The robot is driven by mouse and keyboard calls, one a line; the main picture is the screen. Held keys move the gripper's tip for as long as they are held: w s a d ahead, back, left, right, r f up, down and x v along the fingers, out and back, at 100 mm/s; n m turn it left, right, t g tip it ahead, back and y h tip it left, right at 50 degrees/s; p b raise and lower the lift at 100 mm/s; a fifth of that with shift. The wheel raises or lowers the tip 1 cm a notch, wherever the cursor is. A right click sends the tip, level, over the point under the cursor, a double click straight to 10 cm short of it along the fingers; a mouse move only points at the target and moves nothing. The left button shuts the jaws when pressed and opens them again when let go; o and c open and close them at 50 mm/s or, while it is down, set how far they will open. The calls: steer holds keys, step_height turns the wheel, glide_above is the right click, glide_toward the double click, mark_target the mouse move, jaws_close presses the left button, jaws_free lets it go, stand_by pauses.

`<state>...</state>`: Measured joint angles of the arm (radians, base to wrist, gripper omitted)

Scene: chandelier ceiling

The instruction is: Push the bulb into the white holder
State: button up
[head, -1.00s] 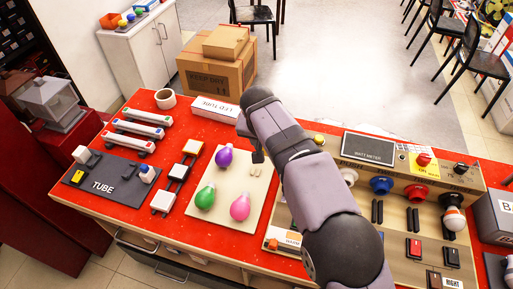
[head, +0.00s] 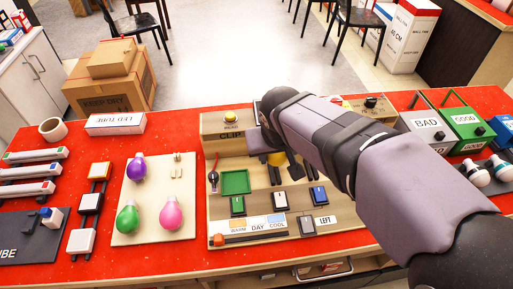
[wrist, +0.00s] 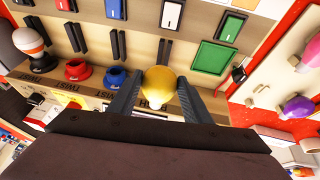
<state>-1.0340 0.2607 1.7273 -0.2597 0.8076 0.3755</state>
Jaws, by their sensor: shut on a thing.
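My gripper (wrist: 160,82) is shut on a yellow bulb (wrist: 161,80), with one dark finger on each side of it. A small part of the yellow bulb (head: 276,158) shows below my arm in the head view, over the wooden test board (head: 212,215). In the wrist view the bulb is in front of the board's labelled strip, beside the blue holder (wrist: 115,76) and the red holder (wrist: 77,70). The white holder is not visible; the bulb and arm cover that area. I cannot tell whether the bulb touches it.
A white bulb with an orange band (wrist: 30,40) stands beyond the red holder. Purple (head: 137,168), green (head: 128,217) and pink (head: 171,214) bulbs lie on a cream mat (head: 148,190). Grey BAD (head: 427,130) and green GOOD (head: 466,122) bins stand at the right.

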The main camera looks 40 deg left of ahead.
steer(key=shift+d+f, duration=0.1)
steer(key=shift+d, duration=0.3)
steer(key=shift+f, duration=0.2)
steer(key=shift+f+b, duration=3.2)
steer(key=shift+f, duration=0.45)
steer(key=shift+f, duration=0.1)
steer(key=shift+w+a+p, duration=0.2)
steer(key=shift+p, duration=0.1)
steer(key=shift+w+a, duration=0.25)
steer(key=shift+w+a+p, duration=0.75)
steer(key=shift+p, duration=0.2)
stand_by(0.3)
steer(key=o, duration=1.1)
